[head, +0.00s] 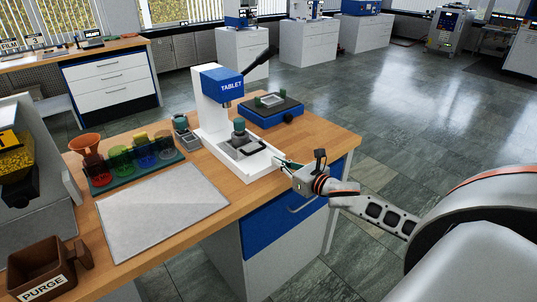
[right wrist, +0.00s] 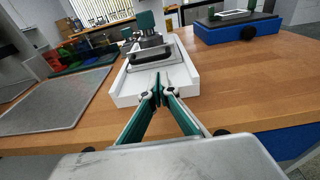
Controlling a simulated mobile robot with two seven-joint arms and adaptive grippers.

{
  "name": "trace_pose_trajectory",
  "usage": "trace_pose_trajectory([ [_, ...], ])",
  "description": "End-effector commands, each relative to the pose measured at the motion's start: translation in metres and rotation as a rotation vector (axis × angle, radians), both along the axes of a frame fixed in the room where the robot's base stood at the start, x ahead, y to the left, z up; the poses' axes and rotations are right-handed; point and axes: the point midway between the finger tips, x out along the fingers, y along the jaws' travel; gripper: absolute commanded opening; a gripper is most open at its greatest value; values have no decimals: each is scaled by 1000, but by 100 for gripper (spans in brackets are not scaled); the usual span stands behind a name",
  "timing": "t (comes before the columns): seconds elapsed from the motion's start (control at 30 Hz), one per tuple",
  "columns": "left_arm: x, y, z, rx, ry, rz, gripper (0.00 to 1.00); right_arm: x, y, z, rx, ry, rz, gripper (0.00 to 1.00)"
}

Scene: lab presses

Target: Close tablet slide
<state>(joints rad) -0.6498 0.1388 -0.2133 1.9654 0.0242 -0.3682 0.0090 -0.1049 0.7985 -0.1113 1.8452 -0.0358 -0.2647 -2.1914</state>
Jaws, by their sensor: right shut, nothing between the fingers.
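The tablet press (head: 222,98) is white with a blue head marked TABLET and a black lever. Its grey slide (head: 243,143) lies on the white base below the head, with a dark looped handle (head: 254,147) at the front. A teal-topped cylinder (head: 239,128) stands above the slide. In the right wrist view the handle (right wrist: 151,54) shows beyond my fingers. My right gripper (head: 278,162) is shut and empty at the front end of the white base (right wrist: 125,97), apart from the handle. My left gripper is not in view.
A blue device (head: 270,113) stands to the right of the press. A rack of coloured jars (head: 135,163) and a pale mat (head: 160,210) lie to the left. A brown PURGE box (head: 45,270) is at the front left. The wooden table (head: 325,140) is clear at its right corner.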

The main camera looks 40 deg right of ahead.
Motion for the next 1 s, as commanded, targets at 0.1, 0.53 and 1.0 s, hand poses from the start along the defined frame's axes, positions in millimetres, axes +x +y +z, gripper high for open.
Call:
trace_pose_trajectory([
  [0.1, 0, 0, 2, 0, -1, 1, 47, 18, 2, 1, 1, -3, 0, 0],
  [0.53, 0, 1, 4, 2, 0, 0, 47, 50, 5, 5, -1, 1, 1, 0],
  [1.0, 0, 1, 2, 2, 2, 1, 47, 58, 6, 6, 0, -2, 2, 0],
])
